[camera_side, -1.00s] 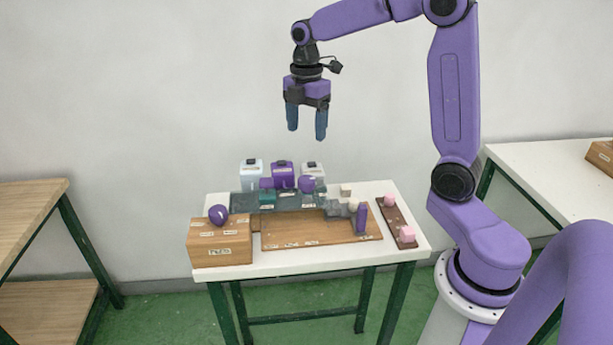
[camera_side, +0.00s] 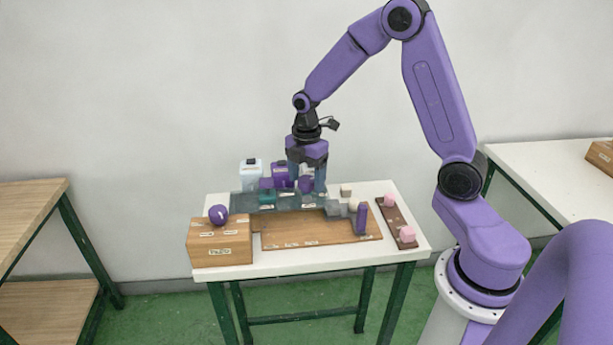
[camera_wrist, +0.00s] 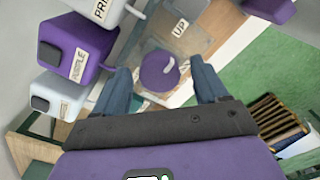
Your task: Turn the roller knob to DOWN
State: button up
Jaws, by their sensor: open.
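The roller knob is a round purple knob (camera_wrist: 156,80) with a pale pointer mark. It shows in the wrist view beside a plate labelled UP (camera_wrist: 180,27), and its mark points roughly toward that label. No DOWN label is readable. In the side view the knob (camera_side: 306,185) sits at the back of the white table, partly behind my gripper. My gripper (camera_side: 306,185) points down over it. In the wrist view my gripper (camera_wrist: 160,66) is open, one finger on each side of the knob. I cannot tell whether either finger touches it.
Paint containers stand close behind: a pale blue one (camera_side: 250,175) and a purple one (camera_side: 280,171); one label reads PURPLE (camera_wrist: 80,66). A brown box (camera_side: 205,245) carries a purple ball (camera_side: 218,214). A wooden tray (camera_side: 300,236), a purple upright piece (camera_side: 361,219) and a brown strip with pink pieces (camera_side: 397,222) stand nearer.

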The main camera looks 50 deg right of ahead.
jog(key=c, duration=1.1)
jog(key=shift+o, duration=0.2)
jog(key=m, duration=0.4)
jog(key=shift+m, duration=0.4)
jog(key=m, duration=0.4)
jog(key=shift+m, duration=0.3)
jog(key=m, duration=0.4)
jog(key=shift+m, duration=2.2)
